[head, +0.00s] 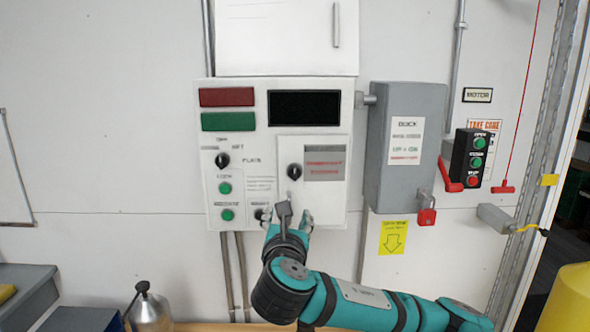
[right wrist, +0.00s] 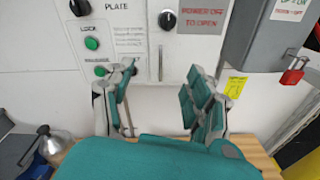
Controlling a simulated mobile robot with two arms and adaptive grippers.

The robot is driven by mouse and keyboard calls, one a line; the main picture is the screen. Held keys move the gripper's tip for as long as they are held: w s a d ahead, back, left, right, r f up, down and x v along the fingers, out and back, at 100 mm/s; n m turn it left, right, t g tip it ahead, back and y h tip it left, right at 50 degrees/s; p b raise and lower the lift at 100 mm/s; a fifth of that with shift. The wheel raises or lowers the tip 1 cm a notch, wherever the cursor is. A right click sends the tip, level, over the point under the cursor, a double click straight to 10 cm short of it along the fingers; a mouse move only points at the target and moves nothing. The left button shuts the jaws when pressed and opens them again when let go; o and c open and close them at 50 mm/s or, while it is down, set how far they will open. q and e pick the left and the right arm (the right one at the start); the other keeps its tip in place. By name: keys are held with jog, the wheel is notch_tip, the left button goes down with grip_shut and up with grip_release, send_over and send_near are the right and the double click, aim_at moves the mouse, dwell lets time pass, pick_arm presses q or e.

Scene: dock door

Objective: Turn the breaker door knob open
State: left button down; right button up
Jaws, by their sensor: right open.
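The breaker door (head: 328,205) is a light panel with a grey and red label on the white control box. Its black round knob (head: 295,171) sits at the door's upper left, and the knob also shows at the top of the right wrist view (right wrist: 167,19). My right gripper (head: 287,214) is just below the knob in the head view, in front of the box's lower edge. In the right wrist view its two fingers (right wrist: 160,92) stand apart with nothing between them. The knob is beyond the fingertips and apart from them. My left gripper is in neither view.
Another black knob (head: 222,160) and green buttons (head: 225,188) are on the box's left side. A grey switch box (head: 405,140) with a red padlock (head: 427,215) stands to the right. A metal can (head: 148,308) stands at lower left.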

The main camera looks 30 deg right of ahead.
notch_tip(320, 180, up, 3)
jog(key=s+h, duration=0.1)
jog(key=p, duration=0.7)
send_near(294, 175)
jog(key=shift+n, duration=0.4)
jog(key=x, duration=0.8)
jog(key=shift+w+d+r, duration=0.15)
jog(key=shift+w+d, duration=0.05)
jog(key=shift+d, duration=0.05)
jog(key=shift+w+d, duration=0.3)
jog(key=shift+w, duration=0.1)
grip_shut()
